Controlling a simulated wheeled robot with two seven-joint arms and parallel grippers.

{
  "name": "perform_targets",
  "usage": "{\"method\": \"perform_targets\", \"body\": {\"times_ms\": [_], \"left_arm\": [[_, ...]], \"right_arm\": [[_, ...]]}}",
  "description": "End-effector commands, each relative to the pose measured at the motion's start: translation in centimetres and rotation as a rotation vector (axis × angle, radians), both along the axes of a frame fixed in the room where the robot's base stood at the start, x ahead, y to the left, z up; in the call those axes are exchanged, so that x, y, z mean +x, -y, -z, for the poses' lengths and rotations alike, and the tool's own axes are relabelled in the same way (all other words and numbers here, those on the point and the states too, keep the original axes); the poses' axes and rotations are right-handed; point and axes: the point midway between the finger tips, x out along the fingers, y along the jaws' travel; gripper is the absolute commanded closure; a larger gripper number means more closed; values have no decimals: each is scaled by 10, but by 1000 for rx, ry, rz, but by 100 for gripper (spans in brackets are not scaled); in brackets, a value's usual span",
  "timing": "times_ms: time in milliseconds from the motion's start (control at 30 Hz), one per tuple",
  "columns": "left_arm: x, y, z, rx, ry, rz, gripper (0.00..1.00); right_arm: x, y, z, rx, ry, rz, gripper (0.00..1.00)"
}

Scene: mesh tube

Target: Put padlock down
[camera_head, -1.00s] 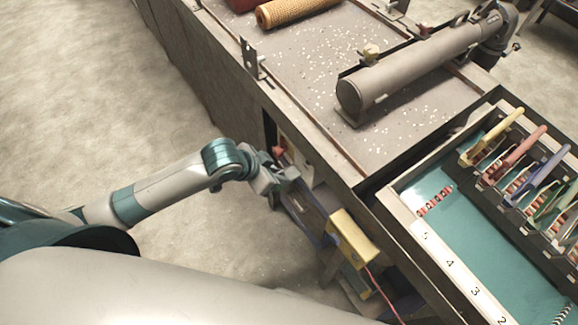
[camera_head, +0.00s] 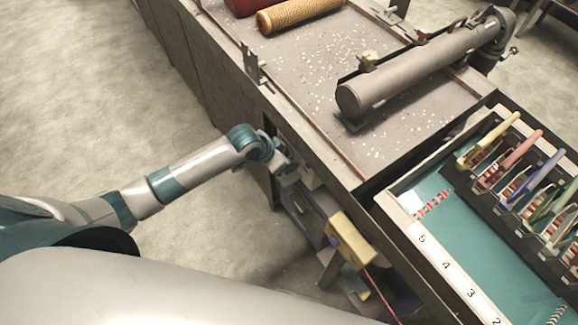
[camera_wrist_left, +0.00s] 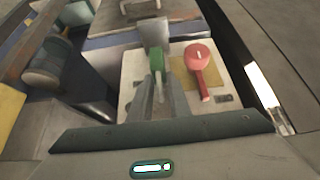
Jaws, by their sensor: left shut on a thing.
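My left gripper (camera_head: 288,180) reaches to the bench's near side, in front of a pale panel. In the left wrist view its fingers (camera_wrist_left: 163,85) are shut on a small green thing (camera_wrist_left: 157,60), largely hidden between them. I cannot make out for sure whether this is the padlock. The pale panel (camera_wrist_left: 132,75) lies behind the fingers. A red handle-like part (camera_wrist_left: 200,65) stands on it, just right of the fingers and apart from them. My right gripper is not in view.
A yellow box (camera_head: 350,240) with a red cord is on the bench side, right of the gripper. A teal tray (camera_head: 445,235) with a rack of coloured handles is at the right. A grey cylinder (camera_head: 415,75) and a tan mesh tube (camera_head: 300,14) lie on the bench top. Open floor is at left.

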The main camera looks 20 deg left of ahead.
Motion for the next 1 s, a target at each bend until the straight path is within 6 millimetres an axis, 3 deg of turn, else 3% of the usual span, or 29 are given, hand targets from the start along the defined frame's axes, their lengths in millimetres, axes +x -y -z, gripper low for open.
{"method": "perform_targets", "body": {"times_ms": [167,500,967,1000], "left_arm": [[0,0,3,0,-1,-1,100],[0,0,37,1,0,-1,100],[0,0,43,1,1,-1,100],[0,0,43,1,1,-1,79]], "right_arm": [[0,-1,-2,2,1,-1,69],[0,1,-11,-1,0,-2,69],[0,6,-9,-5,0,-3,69],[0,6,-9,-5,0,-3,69]]}}
